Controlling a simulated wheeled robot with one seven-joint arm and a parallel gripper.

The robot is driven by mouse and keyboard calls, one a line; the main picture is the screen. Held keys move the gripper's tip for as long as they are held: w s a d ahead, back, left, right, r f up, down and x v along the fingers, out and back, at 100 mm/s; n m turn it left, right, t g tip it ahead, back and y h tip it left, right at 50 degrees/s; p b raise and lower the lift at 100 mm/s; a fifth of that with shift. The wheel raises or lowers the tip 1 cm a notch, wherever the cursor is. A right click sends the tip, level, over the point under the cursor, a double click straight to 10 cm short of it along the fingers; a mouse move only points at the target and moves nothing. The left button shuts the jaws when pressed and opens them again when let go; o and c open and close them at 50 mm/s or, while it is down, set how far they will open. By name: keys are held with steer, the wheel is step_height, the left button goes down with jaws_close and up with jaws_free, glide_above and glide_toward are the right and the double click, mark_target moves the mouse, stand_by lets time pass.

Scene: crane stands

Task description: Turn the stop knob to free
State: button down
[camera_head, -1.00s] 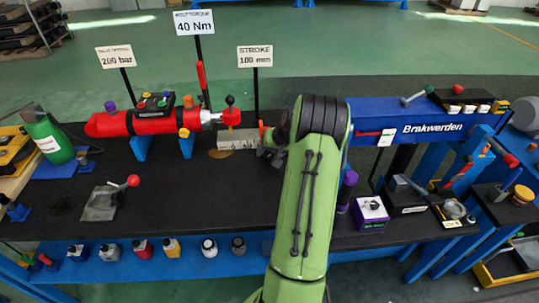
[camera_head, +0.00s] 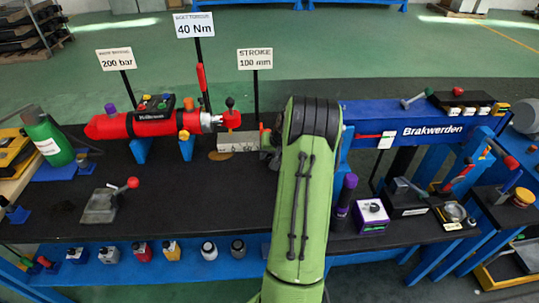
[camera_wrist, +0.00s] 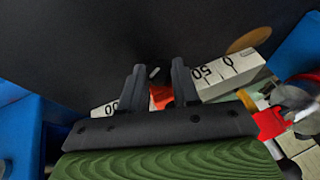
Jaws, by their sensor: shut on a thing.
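The scale block (camera_head: 238,141) lies on the dark bench top, with a red-orange stop piece (camera_head: 262,129) at its right end in the head view. In the wrist view the scale block (camera_wrist: 232,76) shows the marks 0 and 50, and the red stop piece (camera_wrist: 161,97) sits across it. A small dark knob with a pale mark (camera_wrist: 154,73) shows between the fingertips of my gripper (camera_wrist: 157,76), which is shut on it. Whether the mark points to free cannot be read. My arm hides most of the gripper in the head view.
A red cylinder (camera_head: 110,126) with a rod stands left of the scale block. A blue beam marked Brakwerden (camera_head: 375,121) lies to the right. A purple-topped post (camera_head: 346,190) and a purple box (camera_head: 370,212) stand right of my arm. The bench's left middle is mostly clear.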

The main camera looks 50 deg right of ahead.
steer(key=g+h, duration=0.2)
steer(key=w+n+g+h, duration=0.1)
steer(key=shift+a+b, duration=0.35)
steer(key=shift+b, duration=0.05)
steer(key=shift+w+a+n+g+h, duration=0.1)
steer(key=shift+n+g+h, duration=0.3)
steer(key=shift+g+h, duration=1)
steer(key=shift+f, duration=0.1)
steer(key=c, duration=0.8)
jaws_free()
